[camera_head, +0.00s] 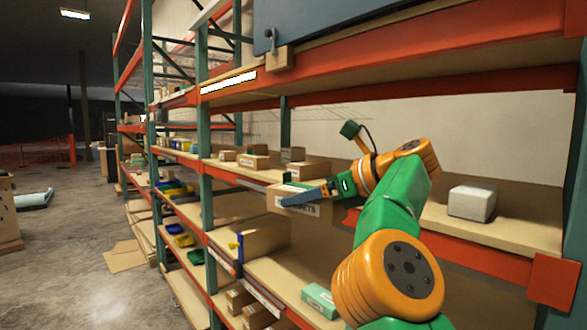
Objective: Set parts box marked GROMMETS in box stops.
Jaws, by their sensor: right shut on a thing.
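The parts box (298,206) is a brown carton with dark lettering on its front that ends in "ETS"; the start of the word is hidden. My right gripper (302,193) is shut on this box, with a blue-grey finger across its upper front. The box is at the edge of the middle shelf (488,228); I cannot tell whether it touches the shelf. My green and orange right arm hides part of the shelf to its right. I cannot make out the box stops. My left gripper is not in view.
Small cartons (255,161) stand on the shelf left of the held box. A pale grey box (471,203) stands at the right. A green-white box (321,300) lies on the lower shelf. Orange beams edge the shelves, with a green post (208,200) at left.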

